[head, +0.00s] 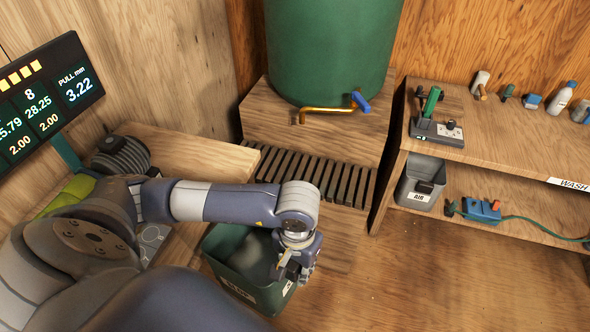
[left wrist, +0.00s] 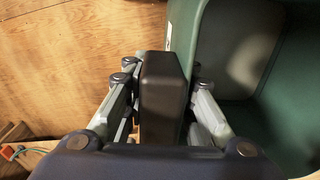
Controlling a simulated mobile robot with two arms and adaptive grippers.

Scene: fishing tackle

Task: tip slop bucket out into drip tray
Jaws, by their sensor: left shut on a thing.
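The slop bucket is a dark green, open-topped square bin (head: 225,240) with a label on its front, below my left arm in the head view. It looks about upright; I cannot tell whether it touches the floor. My left gripper (head: 290,270) is at its right side, shut on the bucket's dark grip block. In the left wrist view the block (left wrist: 162,95) stands between the fingers, beside the green bucket wall (left wrist: 290,110). A grey patch shows inside the bucket. The drip tray appears to be the slatted tray (head: 318,172) below the tank's brass tap. My right gripper is out of view.
A green tank (head: 330,45) with a blue-handled tap (head: 357,101) stands on a wooden stand behind the slats. A shelf unit (head: 480,145) on the right holds bottles, tools and a grey bin (head: 421,182). A display (head: 45,100) is at left. Floor is clear at front right.

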